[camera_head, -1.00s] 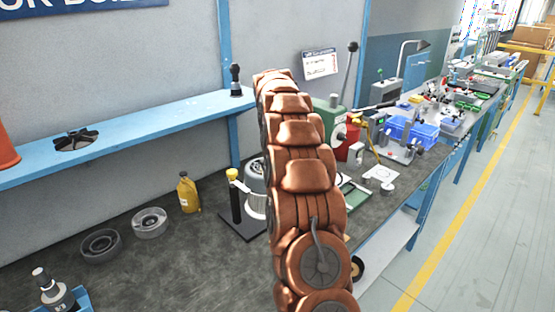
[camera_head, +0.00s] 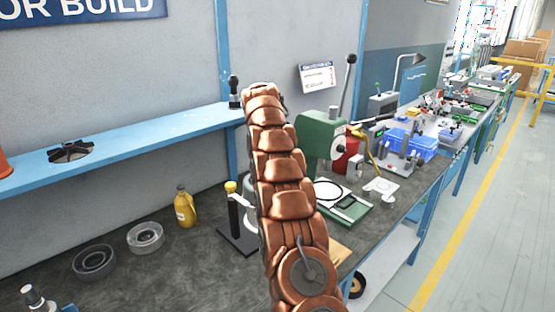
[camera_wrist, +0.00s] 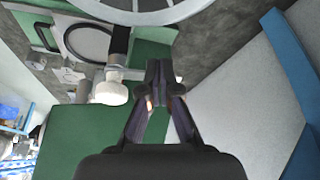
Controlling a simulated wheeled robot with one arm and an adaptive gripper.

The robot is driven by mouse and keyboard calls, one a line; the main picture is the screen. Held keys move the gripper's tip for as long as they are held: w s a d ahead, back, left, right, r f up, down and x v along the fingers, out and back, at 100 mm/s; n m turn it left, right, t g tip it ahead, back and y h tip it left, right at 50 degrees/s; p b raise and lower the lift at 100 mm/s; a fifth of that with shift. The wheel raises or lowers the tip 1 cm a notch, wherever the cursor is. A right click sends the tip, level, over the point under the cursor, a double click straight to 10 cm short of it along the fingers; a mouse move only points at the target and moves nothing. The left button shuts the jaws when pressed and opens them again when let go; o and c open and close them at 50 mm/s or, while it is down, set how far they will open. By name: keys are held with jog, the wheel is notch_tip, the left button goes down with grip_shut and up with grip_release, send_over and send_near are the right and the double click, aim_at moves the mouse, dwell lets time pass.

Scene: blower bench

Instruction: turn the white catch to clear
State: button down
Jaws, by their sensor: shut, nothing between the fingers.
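In the wrist view, my gripper (camera_wrist: 160,75) is shut and empty, its dark fingertips together. A white rounded knob (camera_wrist: 110,92), which looks like the white catch, is just left of the fingertips, with a small gap in the picture. A dark upright bar (camera_wrist: 118,45) stands behind it. A green body (camera_wrist: 75,140) fills the lower left. In the head view, my copper-coloured arm hides my gripper and the catch. The green press (camera_head: 318,138) shows to the right of the arm.
A grey spoked wheel (camera_wrist: 140,8) crosses the top of the wrist view. In the head view, a green board (camera_head: 350,208) lies right of my arm. A yellow bottle (camera_head: 185,208) and metal rings (camera_head: 146,238) stand left. A blue shelf (camera_head: 130,140) runs above the bench.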

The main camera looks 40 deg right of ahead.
jog(key=shift+w+d, duration=0.1)
jog(key=shift+s+d, duration=0.1)
jog(key=shift+s, duration=0.1)
dwell(0.6)
jog(key=shift+s+d+b, duration=0.25)
jog(key=shift+s+b, duration=0.3)
jog(key=shift+b, duration=0.1)
jog(key=shift+a, duration=0.15)
jog(key=shift+s+a+r+b, duration=0.1)
jog(key=shift+a+r+b, duration=0.1)
jog(key=shift+a+b, duration=0.7)
jog(key=shift+s+a+r+b, duration=0.15)
jog(key=shift+a+b, duration=0.4)
jog(key=shift+a, duration=0.6)
jog(key=shift+w+v, duration=0.15)
jog(key=shift+v, duration=0.85)
jog(key=shift+w+v, duration=0.2)
jog(key=shift+v, duration=0.85)
jog(key=shift+w+p+v, duration=0.1)
jog(key=shift+p+v, duration=0.75)
jog(key=shift+v, duration=0.45)
jog(key=shift+w+p+v, duration=0.15)
jog(key=shift+p+v, duration=0.65)
jog(key=shift+v, duration=0.55)
jog(key=shift+a, duration=0.2)
